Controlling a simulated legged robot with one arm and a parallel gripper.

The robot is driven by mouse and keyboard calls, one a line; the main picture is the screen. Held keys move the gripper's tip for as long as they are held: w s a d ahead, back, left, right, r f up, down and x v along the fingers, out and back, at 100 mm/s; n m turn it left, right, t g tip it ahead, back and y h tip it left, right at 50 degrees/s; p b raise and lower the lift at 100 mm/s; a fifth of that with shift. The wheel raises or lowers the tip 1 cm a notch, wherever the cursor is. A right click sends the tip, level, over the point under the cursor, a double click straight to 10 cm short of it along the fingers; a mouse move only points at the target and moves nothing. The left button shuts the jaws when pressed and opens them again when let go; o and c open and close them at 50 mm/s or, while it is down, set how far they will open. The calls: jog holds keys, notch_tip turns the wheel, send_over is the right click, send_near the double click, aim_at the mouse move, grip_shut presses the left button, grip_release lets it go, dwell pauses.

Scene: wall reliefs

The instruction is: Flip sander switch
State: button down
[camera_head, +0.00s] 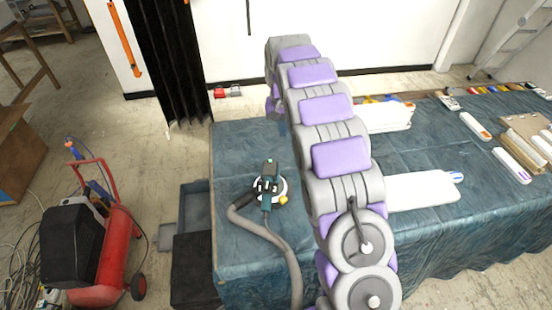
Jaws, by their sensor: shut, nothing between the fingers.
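The sander (269,185) is a dark green and black power tool with a round pale pad beneath it. It sits on the blue-covered table near its left end, with a grey hose running from it to the front edge. A small bright green spot shows at its top end; I cannot make out the switch itself. My grey and purple arm reaches up across the middle of the view and bends down at its far end.
The table's blue cloth (420,240) is wrinkled. White items and small tools lie to the right of my arm. A red compressor (105,250) stands on the floor at left, beside grey boxes (195,260). A black curtain (168,60) hangs behind.

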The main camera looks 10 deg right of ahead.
jog(key=w+a+f, duration=0.1)
jog(key=w+f, duration=0.4)
jog(key=f, duration=0.1)
jog(key=shift+w, duration=0.4)
notch_tip(320, 180, down, 14)
jog(key=b, duration=0.2)
jog(key=shift+b, duration=0.4)
jog(key=shift+r, duration=0.1)
jog(key=shift+d+f+y, duration=0.1)
jog(key=shift+f+y, duration=0.15)
jog(key=shift+y, duration=0.25)
jog(key=shift+w+a+r+p, duration=0.1)
jog(key=shift+a+r+p, duration=0.1)
jog(key=shift+a+p, duration=0.15)
jog(key=shift+w+a+r+p, duration=0.1)
jog(key=shift+a+r+p, duration=0.1)
jog(key=shift+a, duration=0.25)
